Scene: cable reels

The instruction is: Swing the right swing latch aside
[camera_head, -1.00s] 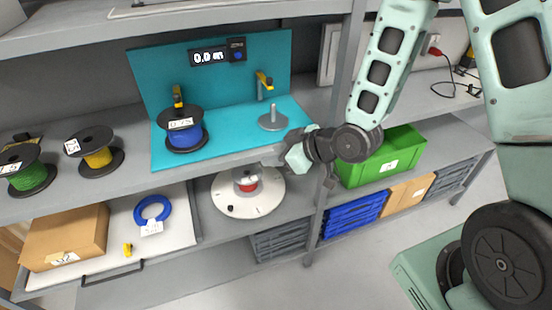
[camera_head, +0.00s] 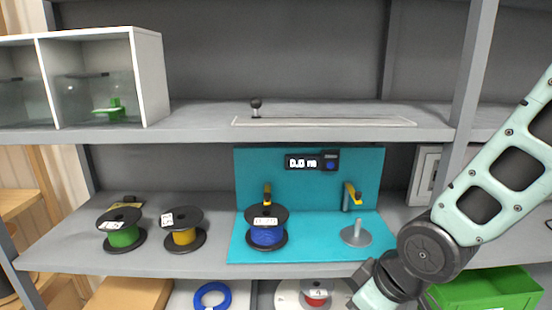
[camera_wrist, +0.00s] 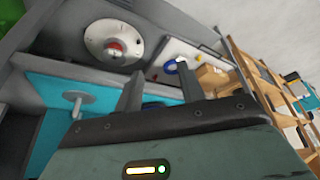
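The right swing latch (camera_head: 352,194) is a yellow arm on a grey post at the right of the teal station. It stands above and behind an empty grey spindle with a round base (camera_head: 356,234). The left yellow swing latch (camera_head: 267,192) is behind the blue reel (camera_head: 267,229), which sits on the teal mat. My gripper's two dark fingers show in the wrist view (camera_wrist: 158,76), apart with nothing held between them. In the head view my wrist is low, in front of the shelf edge and below the spindle; the fingertips are out of frame there.
Green (camera_head: 122,235) and yellow (camera_head: 183,236) reels stand left on the same shelf. An upper shelf (camera_head: 200,124) overhangs the station. A display (camera_head: 302,162) reads about 0.0. A green crate (camera_head: 485,290) and a white turntable (camera_head: 290,292) are lower down.

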